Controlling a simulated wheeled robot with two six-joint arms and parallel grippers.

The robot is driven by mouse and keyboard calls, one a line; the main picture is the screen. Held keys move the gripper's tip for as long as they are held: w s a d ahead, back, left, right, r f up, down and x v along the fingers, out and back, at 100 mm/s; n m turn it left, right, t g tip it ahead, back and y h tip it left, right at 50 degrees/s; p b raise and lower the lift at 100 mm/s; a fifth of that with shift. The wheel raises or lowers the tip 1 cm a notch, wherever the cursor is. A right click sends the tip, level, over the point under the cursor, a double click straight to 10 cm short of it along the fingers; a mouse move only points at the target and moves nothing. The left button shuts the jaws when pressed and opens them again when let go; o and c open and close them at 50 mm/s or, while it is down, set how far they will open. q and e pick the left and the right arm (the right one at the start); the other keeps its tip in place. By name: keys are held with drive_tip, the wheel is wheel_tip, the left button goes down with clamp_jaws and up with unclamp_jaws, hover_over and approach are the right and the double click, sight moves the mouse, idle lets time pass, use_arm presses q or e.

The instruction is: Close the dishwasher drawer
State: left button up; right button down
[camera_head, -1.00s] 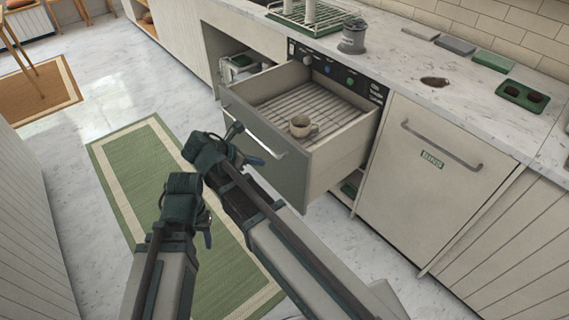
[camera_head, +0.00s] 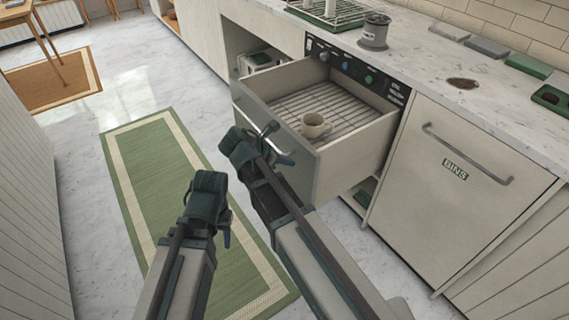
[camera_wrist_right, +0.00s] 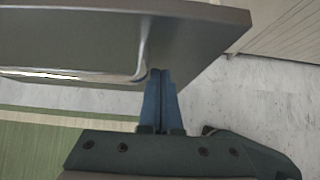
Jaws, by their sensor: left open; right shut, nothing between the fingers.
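The dishwasher drawer (camera_head: 304,182) stands pulled out from under the counter. It has a grey front with a bar handle, and a beige mug (camera_head: 314,125) stands on the slatted rack (camera_head: 338,104) inside. My right gripper (camera_head: 283,159) is shut and empty, at the outer face of the drawer front. In the right wrist view its blue fingertips (camera_wrist_right: 160,74) overlap the drawer front (camera_wrist_right: 195,35) beside one end of the handle (camera_wrist_right: 80,75); I cannot tell whether they touch. My left gripper (camera_head: 227,228) is open and empty, lower and to the left, away from the drawer.
A closed bins cabinet (camera_head: 452,190) stands right of the drawer. The counter (camera_head: 430,70) above carries a grey canister (camera_head: 374,32) and a dish rack (camera_head: 335,12). A green rug (camera_head: 150,180) lies on the floor at left, with open floor around it.

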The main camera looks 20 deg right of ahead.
drive_tip(key=shift+w+d, duration=0.3)
drive_tip(key=shift+d, duration=0.4)
use_arm(q)
drive_tip(key=shift+w+d, duration=0.15)
drive_tip(key=shift+d, duration=0.35)
use_arm(e)
drive_tip(key=w+d, duration=0.4)
drive_tip(key=d, duration=0.8)
drive_tip(key=w+d, duration=0.4)
drive_tip(key=d, duration=0.8)
drive_tip(key=w+d, duration=0.5)
drive_tip(key=d, duration=0.8)
drive_tip(key=shift+r, duration=0.15)
use_arm(q)
drive_tip(key=shift+a, duration=0.1)
use_arm(e)
drive_tip(key=shift+w+d, duration=0.1)
drive_tip(key=shift+w, duration=0.1)
